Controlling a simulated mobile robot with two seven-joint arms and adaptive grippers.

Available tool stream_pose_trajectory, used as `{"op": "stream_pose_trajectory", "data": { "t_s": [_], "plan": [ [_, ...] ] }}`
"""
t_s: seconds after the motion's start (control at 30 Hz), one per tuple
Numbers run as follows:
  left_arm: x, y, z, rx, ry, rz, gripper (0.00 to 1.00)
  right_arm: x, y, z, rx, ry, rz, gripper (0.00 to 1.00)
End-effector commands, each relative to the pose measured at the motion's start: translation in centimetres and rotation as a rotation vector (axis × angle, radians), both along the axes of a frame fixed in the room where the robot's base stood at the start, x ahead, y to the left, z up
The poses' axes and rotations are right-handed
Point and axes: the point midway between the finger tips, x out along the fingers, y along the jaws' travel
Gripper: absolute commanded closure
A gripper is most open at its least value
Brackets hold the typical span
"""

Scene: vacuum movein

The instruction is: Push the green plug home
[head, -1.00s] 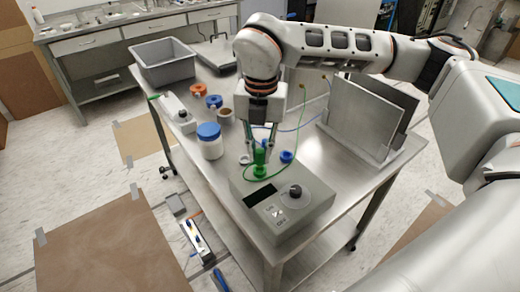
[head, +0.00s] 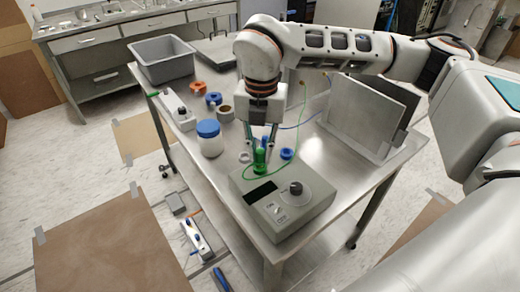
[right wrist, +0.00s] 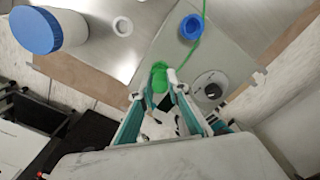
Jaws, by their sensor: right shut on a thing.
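The green plug (head: 260,158) stands about upright at the green socket (head: 258,170) on top of the grey instrument box (head: 240,186), near its back corner. How deep it sits is hidden. My right gripper (head: 262,147) comes down from above and is shut on the plug. In the right wrist view, the green plug (right wrist: 158,76) shows at the fingertips (right wrist: 155,88). A thin green cable (head: 299,130) loops down on the right to the plug area. My left gripper is not in view.
A blue-lidded jar (head: 209,138) stands to the left. A metal plate stand (head: 366,115) stands at the right. The table's right front is bare.

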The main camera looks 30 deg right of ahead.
Motion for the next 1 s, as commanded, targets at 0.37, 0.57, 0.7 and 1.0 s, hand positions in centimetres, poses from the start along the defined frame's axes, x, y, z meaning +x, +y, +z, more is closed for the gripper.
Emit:
{"op": "stream_pose_trajectory", "data": {
  "t_s": [0.37,0.57,0.7,1.0],
  "plan": [
    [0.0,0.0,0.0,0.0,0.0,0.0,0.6,0.0,0.0,0.0,0.0,0.0,0.0,1.0],
    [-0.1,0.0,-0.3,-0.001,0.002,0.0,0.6,0.0,0.0,-0.5,0.0,0.0,0.0,1.0],
    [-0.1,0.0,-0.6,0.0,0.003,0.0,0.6,0.0,0.0,-0.9,0.0,0.0,0.0,1.0],
    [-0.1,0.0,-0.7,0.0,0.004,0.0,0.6,0.0,0.0,-1.0,0.0,0.0,0.0,1.0]
  ]
}}
